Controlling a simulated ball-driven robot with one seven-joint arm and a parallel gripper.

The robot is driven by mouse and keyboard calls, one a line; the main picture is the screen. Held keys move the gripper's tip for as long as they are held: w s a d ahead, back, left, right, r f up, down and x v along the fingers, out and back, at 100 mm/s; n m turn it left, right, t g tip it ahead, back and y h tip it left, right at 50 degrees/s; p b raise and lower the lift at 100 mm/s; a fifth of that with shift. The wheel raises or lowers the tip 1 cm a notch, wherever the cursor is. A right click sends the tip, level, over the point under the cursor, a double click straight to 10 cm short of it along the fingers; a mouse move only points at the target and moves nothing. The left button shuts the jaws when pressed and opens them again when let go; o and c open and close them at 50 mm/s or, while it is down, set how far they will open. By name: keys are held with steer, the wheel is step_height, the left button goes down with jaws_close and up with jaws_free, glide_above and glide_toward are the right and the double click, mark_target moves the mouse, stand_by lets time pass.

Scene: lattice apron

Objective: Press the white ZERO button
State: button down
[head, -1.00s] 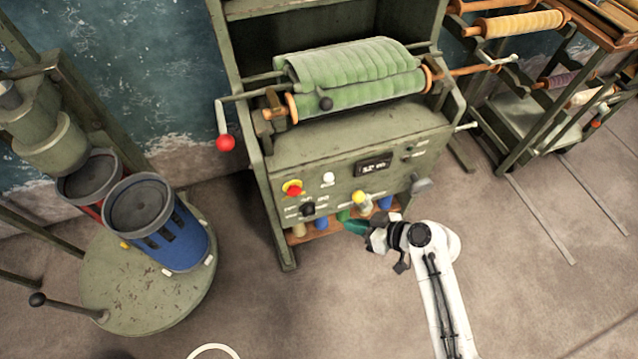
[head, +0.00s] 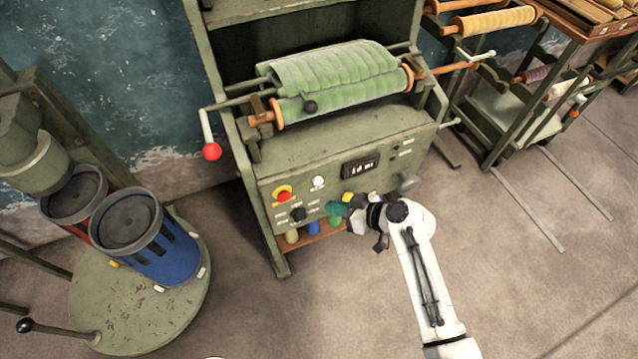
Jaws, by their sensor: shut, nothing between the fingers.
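The white button (head: 318,181) is a small round knob on the sloped front panel of the green machine (head: 345,140), just right of a red button on a yellow ring (head: 283,194). It is in plain sight. My gripper (head: 335,208) has teal fingertips, shut and empty. It is in front of the panel, below and slightly right of the white button in the picture, and looks apart from it. The gripper partly covers the yellow knob (head: 347,197). Whether the fingertips touch the panel cannot be told.
A black knob (head: 298,214) lies left of my fingertips. A dark display (head: 360,168) is at the upper right of the panel. A red-balled crank (head: 211,151) sticks out left. Blue and red canisters (head: 158,250) stand on a round base at left. The floor in front is clear.

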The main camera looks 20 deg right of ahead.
steer(key=shift+w+b, duration=0.85)
steer(key=shift+w, duration=1.3)
steer(key=shift+w, duration=0.1)
stand_by(0.3)
steer(key=shift+w+b, duration=0.35)
steer(key=shift+w+b, duration=0.35)
steer(key=shift+w, duration=0.1)
stand_by(0.9)
steer(key=shift+s, duration=0.1)
steer(key=shift+s+p, duration=0.3)
steer(key=shift+s, duration=0.5)
steer(key=shift+s+p, duration=0.75)
steer(key=shift+s, duration=1.75)
